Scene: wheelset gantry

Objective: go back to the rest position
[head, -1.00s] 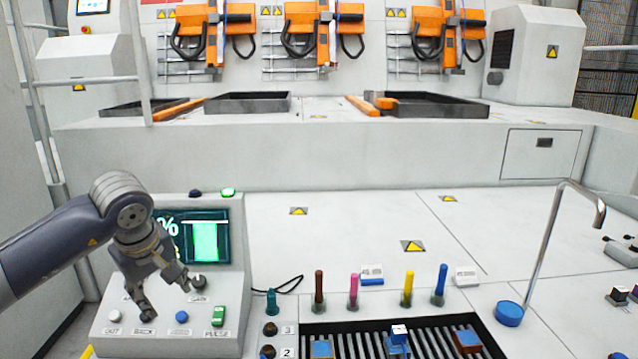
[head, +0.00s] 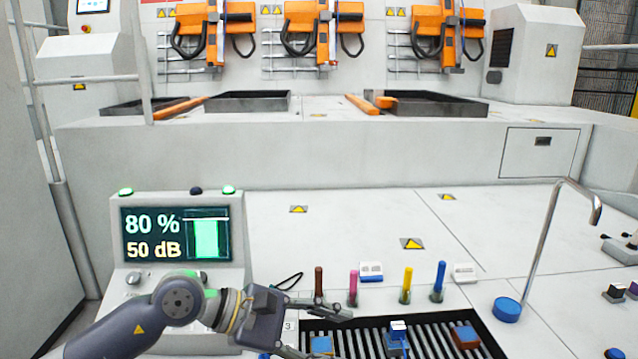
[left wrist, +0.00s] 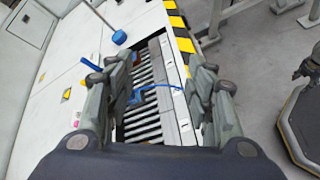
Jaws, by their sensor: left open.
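My left gripper (head: 328,335) is low in the head view, its fingers apart and empty, pointing right over the left end of the black roller tray (head: 400,318). In the left wrist view my left gripper (left wrist: 163,72) shows spread fingers with the rollers (left wrist: 140,128) beyond and nothing between them. My left forearm covers the lower part of the control console (head: 120,245). Its screen (head: 176,235) reads 80 % and 50 dB. A dark jointed part at the right edge of the left wrist view may be my right gripper; its jaws are unclear.
Brown, pink, yellow (head: 407,283) and blue (head: 439,281) sticks stand behind the tray. Blue (head: 398,340) and dark red (head: 466,338) blocks are on the rollers. A bent metal pipe (head: 550,240) rises at the right near a blue disc (head: 509,313).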

